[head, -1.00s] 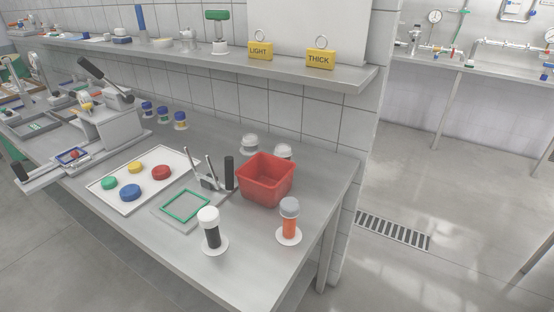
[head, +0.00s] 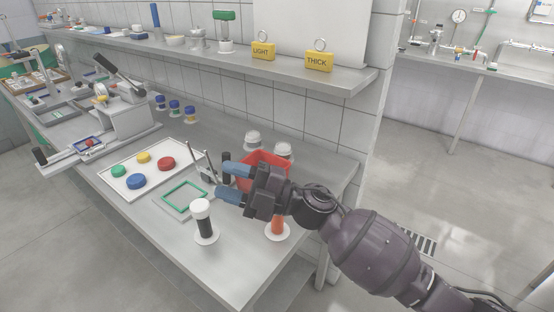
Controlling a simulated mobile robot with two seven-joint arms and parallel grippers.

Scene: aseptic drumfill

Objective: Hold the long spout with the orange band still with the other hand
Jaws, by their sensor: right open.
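The spout with the orange band (head: 278,226) stands upright on its round white flange near the right end of the steel bench. Its grey upper part is hidden behind my right arm. My right gripper (head: 231,181) reaches in from the right, with its blue-tipped fingers apart and nothing seen between them. The fingers point left, in front of the red bin and above the bench, to the upper left of the orange-banded spout. A second spout with a black band and white top (head: 204,222) stands to the left. My left gripper is not in view.
The red bin (head: 266,158) stands behind my gripper, partly hidden. A green-framed fixture (head: 184,196) with upright prongs and a white tray (head: 128,182) of coloured caps lie to the left. The bench front between the two spouts is clear.

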